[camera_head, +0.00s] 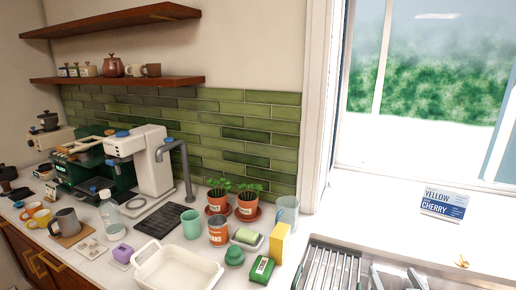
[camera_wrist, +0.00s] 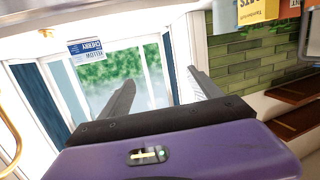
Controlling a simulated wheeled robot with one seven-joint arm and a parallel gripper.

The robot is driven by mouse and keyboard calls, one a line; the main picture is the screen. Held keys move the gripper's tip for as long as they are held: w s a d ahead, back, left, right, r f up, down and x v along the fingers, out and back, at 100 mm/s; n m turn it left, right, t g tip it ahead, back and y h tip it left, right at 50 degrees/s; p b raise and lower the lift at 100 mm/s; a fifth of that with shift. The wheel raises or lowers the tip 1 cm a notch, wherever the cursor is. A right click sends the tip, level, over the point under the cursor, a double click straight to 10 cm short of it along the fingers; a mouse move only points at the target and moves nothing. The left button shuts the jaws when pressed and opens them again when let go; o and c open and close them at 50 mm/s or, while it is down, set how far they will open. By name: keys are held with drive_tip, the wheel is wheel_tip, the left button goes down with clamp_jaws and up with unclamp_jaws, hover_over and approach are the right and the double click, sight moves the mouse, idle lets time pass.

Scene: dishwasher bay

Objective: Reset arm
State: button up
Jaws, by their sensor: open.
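My gripper (camera_wrist: 165,95) shows in the wrist view, with its two dark fingers spread apart and nothing between them. Beyond the fingers are the window and the green tile wall, in a picture that appears upside down. My gripper and arm are not visible in the head view.
A counter holds a white basin (camera_head: 178,268), a coffee machine (camera_head: 150,160), a mint cup (camera_head: 191,224), potted plants (camera_head: 247,205) and a yellow box (camera_head: 279,243). A metal rack (camera_head: 335,268) is at lower right. A blue-and-white card (camera_head: 444,204) stands on the windowsill. Wooden shelves (camera_head: 115,80) jut from the wall.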

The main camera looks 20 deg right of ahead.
drive_tip(key=s+a+f+n+t+y+b, duration=0.1)
drive_tip(key=s+a+n+t+y, duration=0.1)
drive_tip(key=s+a, duration=0.7)
drive_tip(key=s+a+f+n+t+y+b, duration=0.2)
drive_tip(key=s+a+y, duration=0.15)
drive_tip(key=a, duration=0.95)
drive_tip(key=s+a+f+n+g+y, duration=0.1)
drive_tip(key=s+a+f+y, duration=0.1)
drive_tip(key=s, duration=0.4)
drive_tip(key=s+a+f+n+g+y+b, duration=0.1)
drive_tip(key=s+a+f, duration=0.2)
drive_tip(key=s+a, duration=0.2)
drive_tip(key=shift+s+n+y, duration=0.3)
drive_tip(key=shift+s+y, duration=0.05)
drive_tip(key=shift+s, duration=0.25)
